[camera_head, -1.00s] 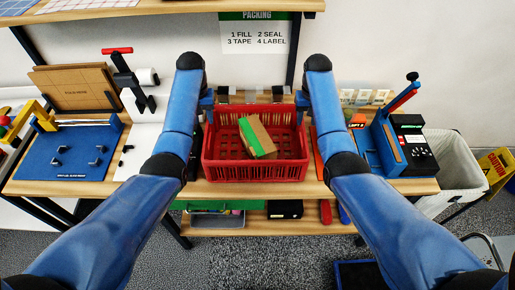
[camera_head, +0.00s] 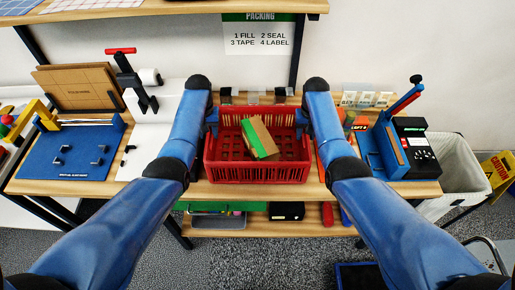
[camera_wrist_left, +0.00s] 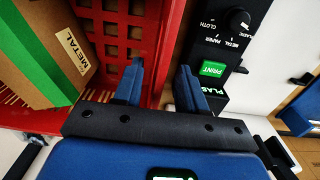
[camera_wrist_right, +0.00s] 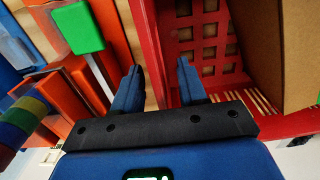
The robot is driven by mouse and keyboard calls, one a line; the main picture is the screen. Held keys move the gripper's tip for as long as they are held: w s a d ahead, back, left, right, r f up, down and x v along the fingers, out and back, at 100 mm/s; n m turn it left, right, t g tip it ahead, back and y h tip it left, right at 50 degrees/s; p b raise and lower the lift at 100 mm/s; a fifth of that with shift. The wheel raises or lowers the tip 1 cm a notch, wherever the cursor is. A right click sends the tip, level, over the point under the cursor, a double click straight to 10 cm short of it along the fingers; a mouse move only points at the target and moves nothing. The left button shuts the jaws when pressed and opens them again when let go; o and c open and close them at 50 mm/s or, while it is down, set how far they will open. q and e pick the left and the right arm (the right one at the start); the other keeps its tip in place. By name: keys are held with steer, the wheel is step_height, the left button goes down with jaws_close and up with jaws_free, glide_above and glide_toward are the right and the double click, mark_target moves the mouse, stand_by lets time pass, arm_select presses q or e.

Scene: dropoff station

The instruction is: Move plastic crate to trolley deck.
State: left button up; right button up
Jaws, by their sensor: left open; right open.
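The red plastic crate (camera_head: 255,172) sits on the wooden packing bench with a brown box with a green stripe (camera_head: 260,139) inside it. My left gripper (camera_wrist_left: 161,80) is open at the crate's left side; in the left wrist view the red crate wall (camera_wrist_left: 150,35) lies between and beyond its fingers. My right gripper (camera_wrist_right: 158,78) is open at the crate's right side; the crate's red wall (camera_wrist_right: 150,30) shows between its fingers. In the head view both grippers are mostly hidden behind my forearms. The trolley deck is not clearly in view.
A black device with a green PRINT button (camera_wrist_left: 212,68) stands close beside my left gripper. Orange bins (camera_wrist_right: 85,80) stand close to my right gripper. A blue tool board (camera_head: 70,155) is at the left, a blue sealer (camera_head: 385,150) at the right. A lower shelf (camera_head: 265,227) runs underneath.

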arm_select(q)
steer(key=shift+f, duration=1.8)
arm_select(e)
steer(key=shift+f, duration=1.8)
arm_select(q)
jaws_close()
arm_select(e)
jaws_close()
arm_select(q)
steer(key=shift+d+r, duration=0.1)
arm_select(e)
steer(key=shift+r, duration=0.1)
